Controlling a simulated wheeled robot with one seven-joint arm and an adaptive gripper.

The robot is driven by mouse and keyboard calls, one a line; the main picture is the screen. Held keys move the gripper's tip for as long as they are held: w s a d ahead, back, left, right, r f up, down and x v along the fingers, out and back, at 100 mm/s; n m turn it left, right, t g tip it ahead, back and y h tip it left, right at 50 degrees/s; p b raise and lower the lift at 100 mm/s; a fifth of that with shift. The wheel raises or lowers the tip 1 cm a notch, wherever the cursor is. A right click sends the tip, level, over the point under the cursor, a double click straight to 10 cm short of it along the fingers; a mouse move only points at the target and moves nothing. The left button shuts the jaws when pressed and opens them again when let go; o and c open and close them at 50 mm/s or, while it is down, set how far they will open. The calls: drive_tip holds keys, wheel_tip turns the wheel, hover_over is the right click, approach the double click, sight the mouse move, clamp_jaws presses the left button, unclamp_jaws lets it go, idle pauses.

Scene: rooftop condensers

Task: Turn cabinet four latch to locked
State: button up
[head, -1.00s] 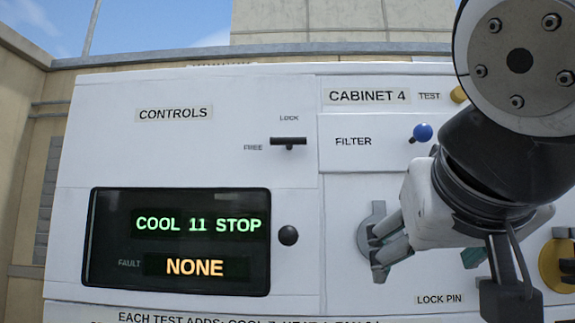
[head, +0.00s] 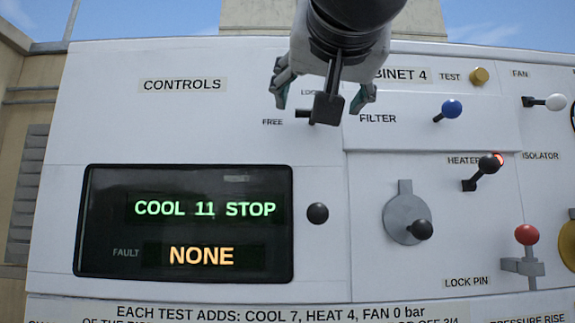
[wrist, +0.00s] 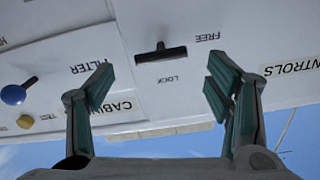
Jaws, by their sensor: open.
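The latch is a short black bar handle (wrist: 161,54) on the white panel, beside the labels FREE and LOCK. Its bar lies roughly level, in line with the FREE label. In the head view the latch (head: 297,117) is partly hidden behind my gripper (head: 322,98). In the wrist view, which is upside down, my gripper (wrist: 159,82) is open and empty. Its two fingers are spread apart, with the latch showing between and beyond them. No finger is seen touching the latch. The CABINET 4 label (head: 403,75) is partly covered by my gripper.
Right of the latch are a blue knob (head: 452,109), a yellow button (head: 479,76), a black-tipped heater lever (head: 488,164), a grey dial (head: 404,205) and a red-topped lock pin (head: 527,235). Below is a display (head: 184,223) reading COOL 11 STOP, fault NONE, with a black knob (head: 317,213) beside it.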

drive_tip(key=w, duration=0.4)
drive_tip(key=shift+w, duration=0.35)
drive_tip(key=c, duration=1)
